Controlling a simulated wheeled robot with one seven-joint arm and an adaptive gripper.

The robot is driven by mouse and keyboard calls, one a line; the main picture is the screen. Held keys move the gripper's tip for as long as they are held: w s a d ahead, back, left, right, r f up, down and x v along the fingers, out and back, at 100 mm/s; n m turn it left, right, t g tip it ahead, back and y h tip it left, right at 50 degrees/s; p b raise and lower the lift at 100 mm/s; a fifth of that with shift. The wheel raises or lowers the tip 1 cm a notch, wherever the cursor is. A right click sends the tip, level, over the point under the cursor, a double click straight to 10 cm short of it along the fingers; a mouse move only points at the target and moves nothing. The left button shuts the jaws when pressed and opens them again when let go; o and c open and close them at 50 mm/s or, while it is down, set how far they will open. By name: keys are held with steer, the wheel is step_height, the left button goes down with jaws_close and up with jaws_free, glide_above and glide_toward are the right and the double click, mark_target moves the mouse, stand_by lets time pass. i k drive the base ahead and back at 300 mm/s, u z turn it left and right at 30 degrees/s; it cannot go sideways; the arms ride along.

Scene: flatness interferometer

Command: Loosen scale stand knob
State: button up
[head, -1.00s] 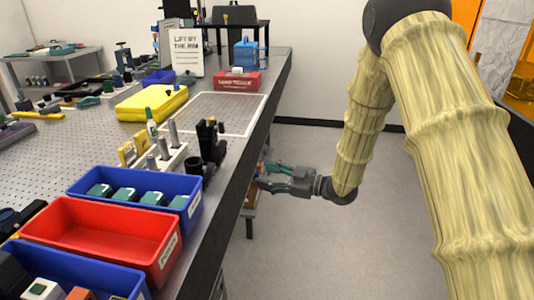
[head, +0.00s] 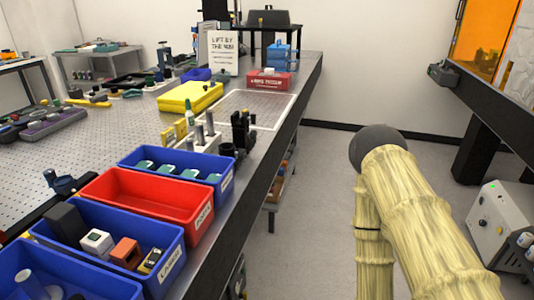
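I cannot tell for sure which item is the scale stand or its knob. A small black upright stand (head: 241,133) stands near the right edge of the perforated table (head: 60,150); any knob on it is too small to make out. My arm comes in at the lower right and bends down past the bottom edge of the head view. My gripper is not in view, so whether it is open or shut is hidden.
Blue bins (head: 222,181) and a red bin (head: 128,206) line the table's near right edge. A yellow case (head: 190,97), a red box (head: 270,80) and a sign (head: 223,53) stand farther back. The aisle floor (head: 320,200) is clear. A grey box (head: 497,222) stands at right.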

mark_target(253, 135)
steer(key=k, duration=0.2)
steer(key=z, duration=1.75)
steer(key=i, duration=1.05)
steer(key=u, duration=1.8)
